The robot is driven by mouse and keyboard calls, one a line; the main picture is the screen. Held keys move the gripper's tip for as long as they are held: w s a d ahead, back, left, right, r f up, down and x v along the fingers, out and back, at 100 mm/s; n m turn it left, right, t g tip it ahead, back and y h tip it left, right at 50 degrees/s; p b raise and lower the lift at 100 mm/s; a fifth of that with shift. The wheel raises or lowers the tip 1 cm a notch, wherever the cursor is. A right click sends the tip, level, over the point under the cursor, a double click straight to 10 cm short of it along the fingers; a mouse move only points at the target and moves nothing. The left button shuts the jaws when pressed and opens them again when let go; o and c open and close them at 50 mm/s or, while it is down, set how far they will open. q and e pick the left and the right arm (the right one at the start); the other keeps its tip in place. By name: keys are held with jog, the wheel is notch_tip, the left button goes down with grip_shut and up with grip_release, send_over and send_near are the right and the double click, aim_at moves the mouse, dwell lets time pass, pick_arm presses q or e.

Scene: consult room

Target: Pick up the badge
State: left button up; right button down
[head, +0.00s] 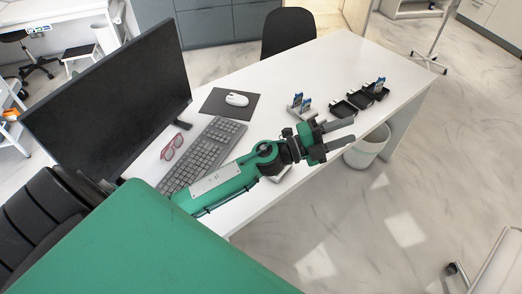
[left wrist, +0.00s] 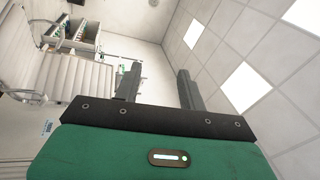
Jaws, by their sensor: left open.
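Small blue-and-white cards, which look like badges, stand on the white desk (head: 265,75). Two of them (head: 306,103) are upright in a light holder (head: 295,113) just beyond my left gripper. Another blue card (head: 380,84) stands at the farthest of the black trays (head: 343,109). I cannot tell which card is the badge. My left gripper (head: 354,130) is open and empty above the desk's right edge, pointing right, apart from the cards. In the left wrist view its two fingers (left wrist: 158,70) are spread with nothing between them. My right gripper is not in view.
A monitor (head: 110,100), keyboard (head: 204,155), red glasses (head: 172,146) and a mouse (head: 236,100) on a dark pad are on the desk's left part. A white bin (head: 364,152) stands on the floor by the right edge. The desk's far middle is clear.

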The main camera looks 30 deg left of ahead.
pick_arm(q)
jog(key=d+f+m+g+h, duration=0.2)
jog(key=d+m+g, duration=0.1)
jog(key=m+g, duration=0.45)
jog(key=m+g+y, duration=0.5)
jog(key=g+y, duration=0.3)
jog(key=y, duration=0.9)
send_over(261, 142)
jog(key=w, duration=0.1)
notch_tip(261, 142, down, 7)
jog(key=shift+n+t, duration=0.25)
notch_tip(261, 142, down, 8)
jog(key=shift+p, duration=0.8)
jog(key=f+p, duration=0.1)
jog(key=f, duration=0.1)
jog(key=s+f+p, duration=0.1)
jog(key=f, duration=0.2)
jog(key=shift+f, duration=0.3)
grip_shut()
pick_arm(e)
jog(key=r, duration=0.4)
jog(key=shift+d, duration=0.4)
